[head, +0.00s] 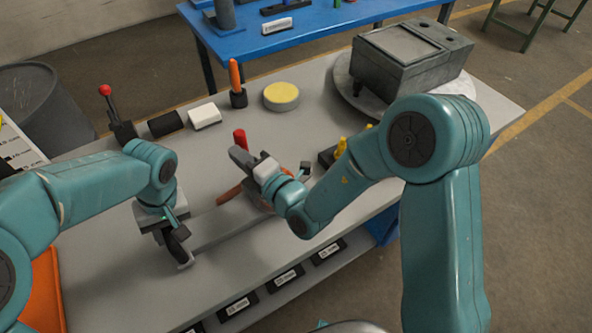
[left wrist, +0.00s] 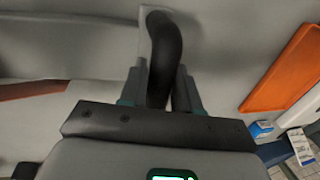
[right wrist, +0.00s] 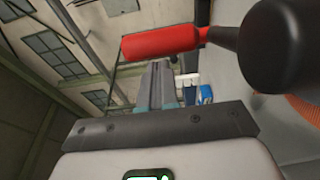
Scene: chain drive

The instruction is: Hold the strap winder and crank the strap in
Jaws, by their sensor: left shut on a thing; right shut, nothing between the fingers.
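My left gripper (head: 176,238) is shut on a black curved handle (left wrist: 164,55), which stands between its fingers in the left wrist view. I take this handle to be part of the strap winder. My right gripper (head: 243,158) is shut and empty beside a red crank knob (head: 240,137). In the right wrist view the red knob (right wrist: 160,42) lies just beyond the shut fingers, joined to a dark arm, and I see no grip on it. A brown-orange piece (head: 229,194), perhaps strap, shows below my right gripper. My right arm hides much of the winder's middle.
A yellow round pad (head: 281,96), a white block (head: 205,116) and an orange-handled tool (head: 236,82) stand behind. A grey machine (head: 408,62) sits at the back right. A red-knobbed lever (head: 110,108) stands at the left. The front table (head: 110,255) has bare room.

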